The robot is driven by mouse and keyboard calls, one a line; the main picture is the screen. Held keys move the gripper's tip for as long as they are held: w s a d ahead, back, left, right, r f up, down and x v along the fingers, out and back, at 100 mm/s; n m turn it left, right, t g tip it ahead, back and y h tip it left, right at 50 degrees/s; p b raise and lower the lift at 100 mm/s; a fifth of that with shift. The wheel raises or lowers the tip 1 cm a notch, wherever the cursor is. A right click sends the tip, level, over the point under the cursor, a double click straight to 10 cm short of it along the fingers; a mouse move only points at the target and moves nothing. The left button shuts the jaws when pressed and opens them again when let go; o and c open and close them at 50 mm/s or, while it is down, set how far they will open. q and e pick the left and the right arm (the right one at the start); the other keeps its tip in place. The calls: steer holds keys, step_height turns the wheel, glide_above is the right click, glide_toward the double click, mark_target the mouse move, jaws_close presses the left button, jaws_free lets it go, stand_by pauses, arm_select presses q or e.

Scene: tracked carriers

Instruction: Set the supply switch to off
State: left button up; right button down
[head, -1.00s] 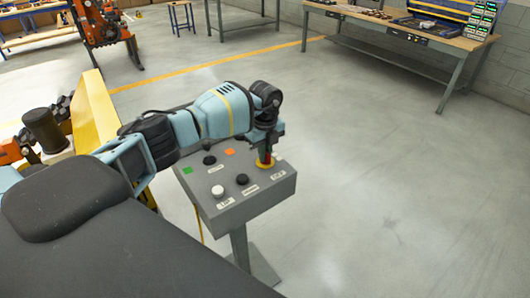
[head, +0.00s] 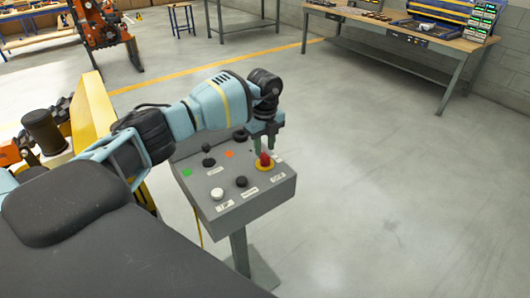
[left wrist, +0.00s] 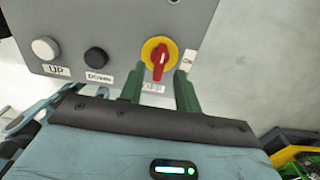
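The supply switch (head: 264,162) is a red rotary knob on a yellow round plate, at the right side of a grey control box (head: 225,208). In the left wrist view the red knob (left wrist: 159,58) runs roughly up and down, its lower end toward a partly hidden label below it that looks like OFF. Another label (left wrist: 190,60) sits to its right, partly covered. My left gripper (left wrist: 158,80) is open, with one green finger on each side of the knob's lower end, apart from it. In the head view it is just above and behind the knob. My right gripper is not in view.
A white button (head: 217,193), a black button (head: 241,181) and a black lever (head: 208,155) are on the same box, with green and orange patches. A yellow beam (head: 92,110) stands left. The floor right of the box is clear. A workbench (head: 400,30) stands far behind.

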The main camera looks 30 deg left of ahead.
mark_target(265, 154)
arm_select(q)
steer(key=shift+r, duration=2.05)
